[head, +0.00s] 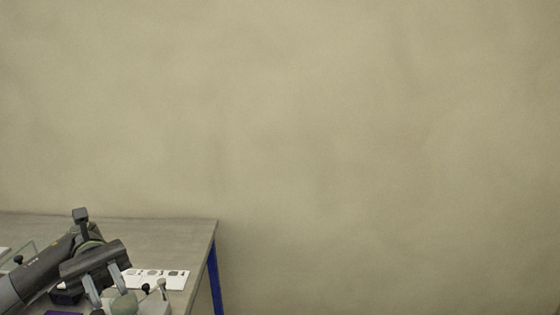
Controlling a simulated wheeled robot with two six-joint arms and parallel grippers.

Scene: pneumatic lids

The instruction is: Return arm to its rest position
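My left gripper (108,297) is at the lower left of the head view, over the table, with its fingers pointing down. The two fingers stand apart, and I see nothing held between them. A rounded grey-green object (125,304) is just below and beside the right finger; I cannot tell whether they touch. My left arm comes in from the left edge. My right gripper is not in view.
A grey table (165,232) with a blue leg (215,279) fills the lower left. A white card (175,279) with dark printed shapes and small dark-knobbed parts (162,286) lie near the gripper. A plain beige wall stands behind; the right side is empty.

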